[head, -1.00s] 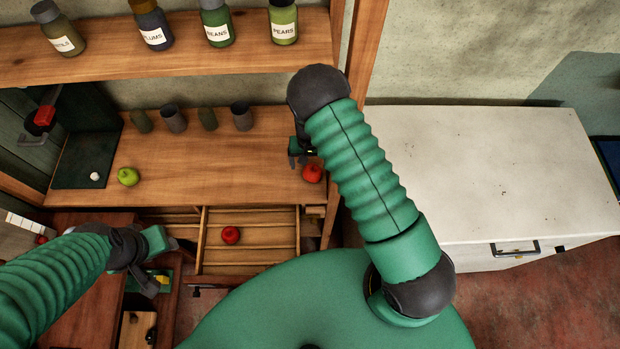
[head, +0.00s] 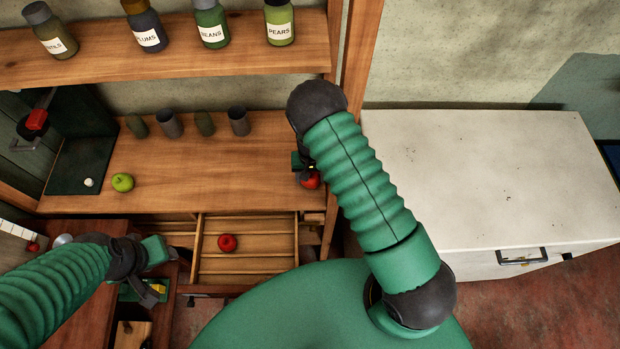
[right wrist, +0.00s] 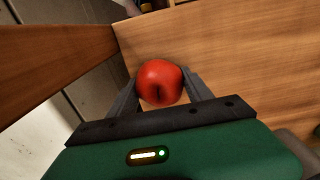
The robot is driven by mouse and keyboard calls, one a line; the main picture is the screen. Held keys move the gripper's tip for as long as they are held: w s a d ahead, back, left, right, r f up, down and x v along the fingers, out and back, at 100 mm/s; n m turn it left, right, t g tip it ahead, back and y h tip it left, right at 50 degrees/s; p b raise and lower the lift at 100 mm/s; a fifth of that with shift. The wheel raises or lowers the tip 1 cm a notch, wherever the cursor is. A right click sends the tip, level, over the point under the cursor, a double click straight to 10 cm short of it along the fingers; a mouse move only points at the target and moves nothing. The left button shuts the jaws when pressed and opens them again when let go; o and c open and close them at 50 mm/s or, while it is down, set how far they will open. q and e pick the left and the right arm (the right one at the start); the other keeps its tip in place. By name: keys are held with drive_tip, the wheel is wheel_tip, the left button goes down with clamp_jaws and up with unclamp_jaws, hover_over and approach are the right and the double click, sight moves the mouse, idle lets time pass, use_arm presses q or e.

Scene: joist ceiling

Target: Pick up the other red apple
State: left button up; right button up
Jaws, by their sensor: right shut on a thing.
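A red apple (head: 311,180) is at the right end of the wooden shelf, partly hidden by my right gripper (head: 303,170). In the right wrist view, the apple (right wrist: 160,82) sits between the two fingers of my right gripper (right wrist: 160,88), which is shut on it. I cannot tell whether the apple still touches the shelf. A second red apple (head: 228,243) lies in the open slatted drawer below. My left gripper (head: 158,270) is at the lower left, left of the drawer; its fingers are too unclear to tell open from shut.
A green apple (head: 122,182) and several dark cups (head: 238,121) stand on the shelf (head: 215,170). Labelled jars (head: 211,24) line the upper shelf. A wooden post (head: 358,60) rises close to my right arm. A white chest (head: 480,170) stands to the right.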

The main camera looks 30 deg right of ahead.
drive_tip(key=shift+d, duration=0.2)
drive_tip(key=shift+c, duration=1.4)
